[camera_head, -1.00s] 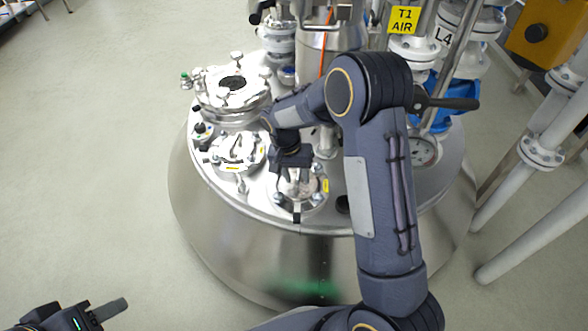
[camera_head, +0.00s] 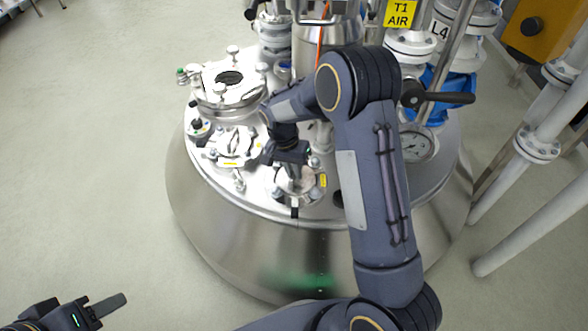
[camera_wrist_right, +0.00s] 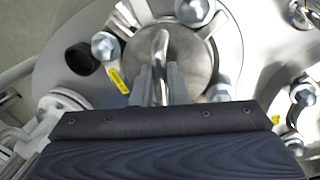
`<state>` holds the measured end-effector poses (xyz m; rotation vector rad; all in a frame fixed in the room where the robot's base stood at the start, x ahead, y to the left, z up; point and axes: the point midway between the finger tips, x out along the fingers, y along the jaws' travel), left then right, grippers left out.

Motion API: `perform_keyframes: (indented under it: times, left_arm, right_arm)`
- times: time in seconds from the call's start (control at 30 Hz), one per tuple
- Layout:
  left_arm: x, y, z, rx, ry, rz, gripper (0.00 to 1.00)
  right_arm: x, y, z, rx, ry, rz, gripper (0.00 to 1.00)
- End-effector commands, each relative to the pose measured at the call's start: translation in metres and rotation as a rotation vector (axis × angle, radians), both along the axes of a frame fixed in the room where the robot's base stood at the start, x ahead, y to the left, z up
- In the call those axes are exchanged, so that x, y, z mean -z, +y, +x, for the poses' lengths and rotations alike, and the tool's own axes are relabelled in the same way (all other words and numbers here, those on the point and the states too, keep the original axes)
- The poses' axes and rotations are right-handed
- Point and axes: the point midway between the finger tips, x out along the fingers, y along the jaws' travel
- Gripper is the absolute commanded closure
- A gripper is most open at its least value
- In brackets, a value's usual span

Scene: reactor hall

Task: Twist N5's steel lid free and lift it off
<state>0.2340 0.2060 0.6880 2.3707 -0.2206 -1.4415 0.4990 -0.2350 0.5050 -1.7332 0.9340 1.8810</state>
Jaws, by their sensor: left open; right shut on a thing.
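A round steel lid (camera_head: 290,187) with a bar handle sits on the front nozzle of the vessel top. In the right wrist view the lid (camera_wrist_right: 193,52) lies flat within its flange, with bolts around it. My right gripper (camera_head: 293,170) is above it, fingers pointing down. In the wrist view the right gripper (camera_wrist_right: 160,85) is shut on the lid's upright bar handle (camera_wrist_right: 162,45). The yellow tag (camera_wrist_right: 119,80) beside the lid is too small to read. My left gripper (camera_head: 104,306) is open and empty at the lower left, away from the vessel.
The domed steel vessel (camera_head: 240,240) carries a second clamped nozzle (camera_head: 236,147) to the left and a larger manway (camera_head: 230,90) behind it. A pressure gauge (camera_head: 416,146), valves and pipes crowd the right. The floor at left is clear.

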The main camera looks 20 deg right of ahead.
Motion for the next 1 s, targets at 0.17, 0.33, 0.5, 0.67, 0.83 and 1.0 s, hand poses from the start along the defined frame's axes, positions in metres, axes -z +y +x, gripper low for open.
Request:
perform_keyframes:
  times: [0.17, 0.33, 0.5, 0.67, 0.83, 1.0]
  left_arm:
    - [-0.009, 0.000, 0.000, 0.000, 0.000, 0.000, 0.55]
    - [-0.009, 0.000, 0.000, 0.000, 0.000, 0.000, 0.55]
    - [-0.010, 0.000, 0.000, 0.000, 0.000, 0.000, 0.55]
    - [-0.021, 0.000, 0.000, 0.000, 0.000, 0.000, 0.55]
    - [-0.039, 0.000, 0.000, 0.000, 0.000, 0.000, 0.55]
    - [-0.056, 0.000, 0.000, 0.000, 0.000, 0.000, 0.55]
  right_arm:
    - [-0.002, 0.001, 0.002, 0.213, 0.000, -0.001, 1.00]
    - [0.000, 0.001, 0.002, 0.247, 0.001, 0.001, 1.00]
    - [-0.002, 0.001, 0.002, 0.245, 0.000, 0.000, 1.00]
    - [-0.015, 0.001, 0.003, 0.244, -0.001, 0.000, 1.00]
    - [-0.037, 0.001, 0.003, 0.243, -0.001, 0.001, 1.00]
    - [-0.057, 0.002, 0.003, 0.241, -0.001, 0.000, 1.00]
